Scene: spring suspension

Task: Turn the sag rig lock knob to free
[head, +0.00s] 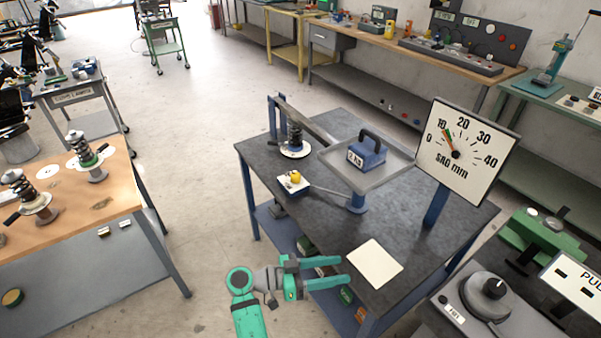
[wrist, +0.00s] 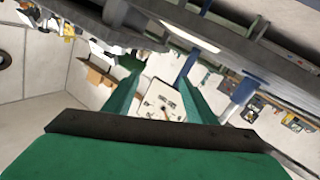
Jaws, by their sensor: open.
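The sag rig stands on a dark-topped bench. Its yellow lock knob (head: 295,177) sits on a small white plate (head: 288,186) near the bench's left front edge. The plate's markings are too small to read, so I cannot tell the knob's setting. A dark coil spring (head: 295,137) stands behind the knob. My gripper (head: 338,271) is open and empty, at the bench's front edge, in front of and to the right of the knob, well apart from it. In the wrist view, a pale plate with a small dark detail (wrist: 160,100) shows between my fingers (wrist: 158,88); I cannot tell what it is.
A grey tray (head: 398,172) holds a blue 2 kg weight (head: 367,156). A dial marked SAG mm (head: 468,150) stands at the right, its pointer near 10. A blank pale card (head: 375,263) lies on the bench top. A wooden bench (head: 120,190) stands left, with clear floor between.

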